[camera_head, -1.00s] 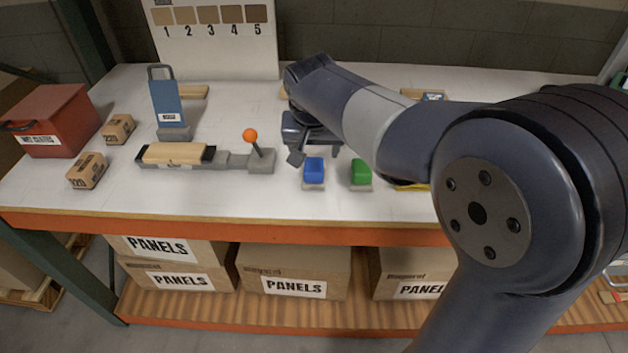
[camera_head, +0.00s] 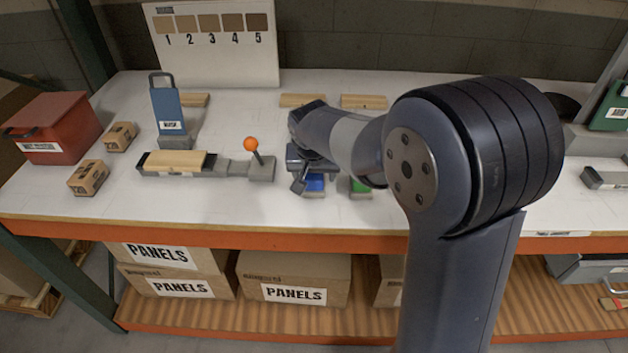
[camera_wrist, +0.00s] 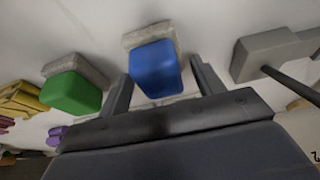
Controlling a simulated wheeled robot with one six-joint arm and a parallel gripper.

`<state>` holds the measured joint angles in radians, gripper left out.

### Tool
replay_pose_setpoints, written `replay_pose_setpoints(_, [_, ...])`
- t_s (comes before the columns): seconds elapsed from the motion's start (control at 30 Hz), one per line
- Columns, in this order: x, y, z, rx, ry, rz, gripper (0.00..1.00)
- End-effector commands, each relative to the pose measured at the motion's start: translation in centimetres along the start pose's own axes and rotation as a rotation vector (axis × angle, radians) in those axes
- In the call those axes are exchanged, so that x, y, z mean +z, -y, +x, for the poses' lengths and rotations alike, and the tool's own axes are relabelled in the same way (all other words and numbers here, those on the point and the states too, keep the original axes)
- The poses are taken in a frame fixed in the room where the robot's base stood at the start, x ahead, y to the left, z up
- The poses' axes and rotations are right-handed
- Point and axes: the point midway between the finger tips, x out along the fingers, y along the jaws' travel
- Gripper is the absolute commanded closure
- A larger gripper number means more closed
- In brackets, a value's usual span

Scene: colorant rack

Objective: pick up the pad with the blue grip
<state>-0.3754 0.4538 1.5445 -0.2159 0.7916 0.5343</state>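The pad with the blue grip (camera_wrist: 155,68) lies on the white bench top; its grey base shows beyond the blue block in the wrist view. In the head view the blue grip (camera_head: 313,183) is partly hidden by my gripper (camera_head: 312,173). In the wrist view my gripper (camera_wrist: 163,85) is open, with one finger to the left and one to the right of the blue grip. I see a gap on both sides, so the fingers do not appear closed on it.
A pad with a green grip (camera_wrist: 72,92) lies close to the left in the wrist view. A grey block with a lever and orange knob (camera_head: 251,144) stands left of my gripper in the head view. Yellow and purple items (camera_wrist: 18,98) lie farther off.

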Motion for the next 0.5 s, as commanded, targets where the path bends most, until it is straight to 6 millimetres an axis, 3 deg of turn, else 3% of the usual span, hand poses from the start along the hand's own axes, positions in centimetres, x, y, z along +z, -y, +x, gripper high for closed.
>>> replay_pose_setpoints(0.4, [0.01,0.02,-0.03,0.0,0.0,0.0,0.71])
replay_pose_setpoints(0.5, [-0.01,0.02,-0.04,0.0,0.0,0.0,0.73])
